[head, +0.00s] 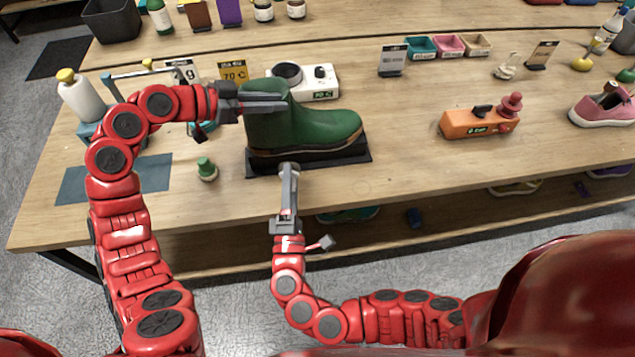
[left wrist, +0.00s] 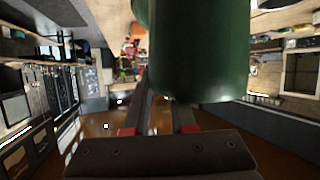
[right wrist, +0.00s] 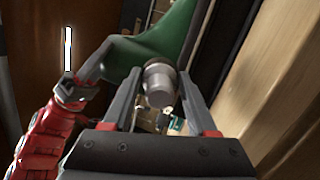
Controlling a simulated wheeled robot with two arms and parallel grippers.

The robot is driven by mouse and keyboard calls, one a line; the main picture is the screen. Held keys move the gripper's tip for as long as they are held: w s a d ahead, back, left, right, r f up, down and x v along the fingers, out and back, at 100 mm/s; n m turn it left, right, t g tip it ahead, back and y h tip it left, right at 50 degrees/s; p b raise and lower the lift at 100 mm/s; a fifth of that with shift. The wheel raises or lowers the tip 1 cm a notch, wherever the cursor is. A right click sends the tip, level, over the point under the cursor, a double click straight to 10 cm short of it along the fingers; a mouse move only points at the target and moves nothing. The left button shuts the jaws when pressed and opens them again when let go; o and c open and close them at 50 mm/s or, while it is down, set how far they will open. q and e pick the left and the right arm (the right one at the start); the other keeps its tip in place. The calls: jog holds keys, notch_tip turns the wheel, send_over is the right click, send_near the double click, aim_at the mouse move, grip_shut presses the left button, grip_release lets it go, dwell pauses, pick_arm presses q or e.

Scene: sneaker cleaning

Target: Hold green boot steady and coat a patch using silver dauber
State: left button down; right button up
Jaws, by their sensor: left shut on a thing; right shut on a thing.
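The green boot (head: 300,125) stands upright on a dark mat (head: 350,160) on the table, toe to the right. My left gripper (head: 272,103) is shut on the top of its shaft; in the left wrist view the boot (left wrist: 205,50) rises between and above the fingers (left wrist: 160,115). My right gripper (head: 289,175) is at the mat's front edge, just in front of the boot. In the right wrist view it is shut on the silver dauber (right wrist: 160,84), whose far end lies close to the green boot (right wrist: 160,45); I cannot tell whether they touch.
A small green-capped bottle (head: 207,170) stands left of the mat. A white device (head: 310,82) is behind the boot. An orange device (head: 480,120) and a pink sneaker (head: 603,108) are to the right. Table between boot and orange device is clear.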

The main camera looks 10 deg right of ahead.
jog(key=s+d, duration=0.3)
jog(key=d, duration=0.2)
jog(key=shift+s+d, duration=0.15)
jog(key=shift+d, duration=0.15)
pick_arm(q)
jog(key=c, duration=0.7)
grip_release()
jog(key=v, duration=1.2)
jog(key=shift+r, duration=0.1)
jog(key=shift+s, duration=0.1)
pick_arm(e)
jog(key=shift+f, duration=0.1)
